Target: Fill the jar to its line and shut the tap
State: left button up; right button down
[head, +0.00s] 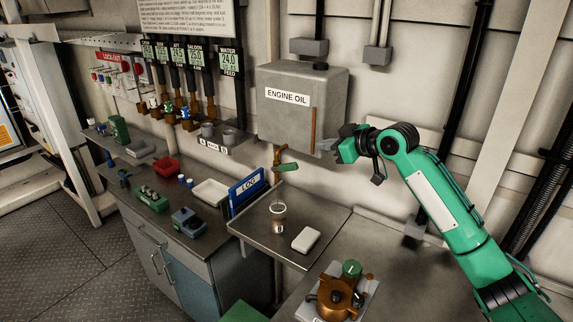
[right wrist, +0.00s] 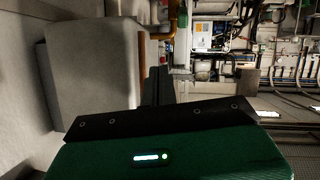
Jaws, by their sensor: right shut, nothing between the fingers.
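A small clear jar (head: 278,217) stands upright on the metal shelf (head: 318,236), below a brass tap (head: 277,160) with a green lever (head: 287,167). The jar's fill level and line are too small to read. The grey tank marked ENGINE OIL (head: 284,118) hangs on the wall above; it also fills the left of the right wrist view (right wrist: 90,75). My right gripper (head: 326,145) is shut and empty, beside the tank's lower right corner, right of the tap and above it, apart from the lever. Its dark fingers (right wrist: 159,86) also show in the right wrist view. My left gripper is out of view.
A white block (head: 306,240) lies on the shelf right of the jar. A blue LOG binder (head: 246,189) stands left of the jar. A brass device (head: 341,297) sits at the front right.

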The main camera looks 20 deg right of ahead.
aim_at(296, 164)
jog(key=shift+g+y, duration=0.6)
jog(key=shift+g, duration=0.1)
jog(key=w+a+f+p, duration=0.1)
jog(key=w+a, duration=0.1)
jog(key=w+a+f+p, duration=0.1)
jog(key=a+p, duration=0.1)
jog(key=a, duration=0.1)
jog(key=w+a+f+p, duration=0.1)
jog(key=w+a+p, duration=0.1)
jog(key=shift+w+a, duration=0.3)
jog(key=shift+w, duration=0.05)
jog(key=f, duration=0.2)
jog(key=shift+s+d+f+p, duration=0.25)
jog(key=shift+s+f+p, duration=0.05)
jog(key=shift+p, duration=0.1)
jog(key=shift+s+d+f, duration=0.2)
jog(key=shift+f, duration=0.35)
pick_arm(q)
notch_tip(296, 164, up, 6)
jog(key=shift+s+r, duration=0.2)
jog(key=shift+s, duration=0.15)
pick_arm(e)
jog(key=shift+w+f, duration=0.1)
jog(key=shift+f, duration=0.2)
jog(key=shift+a, duration=0.1)
